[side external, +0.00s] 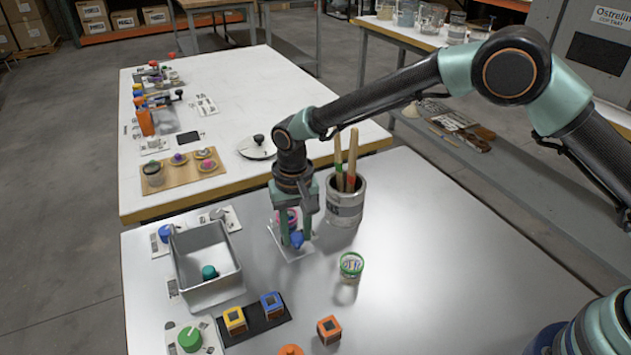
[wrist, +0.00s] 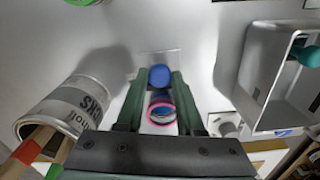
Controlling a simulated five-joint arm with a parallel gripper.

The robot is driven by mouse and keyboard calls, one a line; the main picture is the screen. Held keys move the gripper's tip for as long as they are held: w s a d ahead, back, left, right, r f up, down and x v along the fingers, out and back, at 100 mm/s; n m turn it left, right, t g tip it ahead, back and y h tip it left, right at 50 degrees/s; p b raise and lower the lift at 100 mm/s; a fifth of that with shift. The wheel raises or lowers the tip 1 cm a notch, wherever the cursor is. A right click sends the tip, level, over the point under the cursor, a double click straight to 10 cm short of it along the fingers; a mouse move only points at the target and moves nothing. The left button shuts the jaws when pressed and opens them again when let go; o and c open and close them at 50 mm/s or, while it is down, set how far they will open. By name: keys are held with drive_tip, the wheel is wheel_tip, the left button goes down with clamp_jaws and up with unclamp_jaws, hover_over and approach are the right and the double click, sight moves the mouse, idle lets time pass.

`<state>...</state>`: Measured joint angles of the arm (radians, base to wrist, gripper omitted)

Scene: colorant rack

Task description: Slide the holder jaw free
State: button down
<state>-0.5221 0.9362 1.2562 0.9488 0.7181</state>
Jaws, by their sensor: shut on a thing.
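My gripper (side external: 296,233) points down over a small clear plate (side external: 290,252) on the near table. Its two fingers are shut on a blue knob (wrist: 160,75), which sits between the fingertips in the wrist view; I take it to belong to the holder jaw. A round part with a pink rim (wrist: 161,114) lies just behind the knob, between the fingers in that view. It also shows behind the fingers in the side view (side external: 287,216). The jaw itself is mostly hidden by the fingers and knob.
A paint can with brushes (side external: 345,205) stands close right of my gripper. A grey metal bin (side external: 205,285) with a teal knob is at left. A small green-rimmed jar (side external: 351,267) stands at right. Orange, blue and yellow cubes sit in front. The right of the table is clear.

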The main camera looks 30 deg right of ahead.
drive_tip(key=shift+s, duration=1.2)
drive_tip(key=c, duration=0.5)
unclamp_jaws()
wheel_tip(320, 180, up, 12)
drive_tip(key=shift+r, duration=0.1)
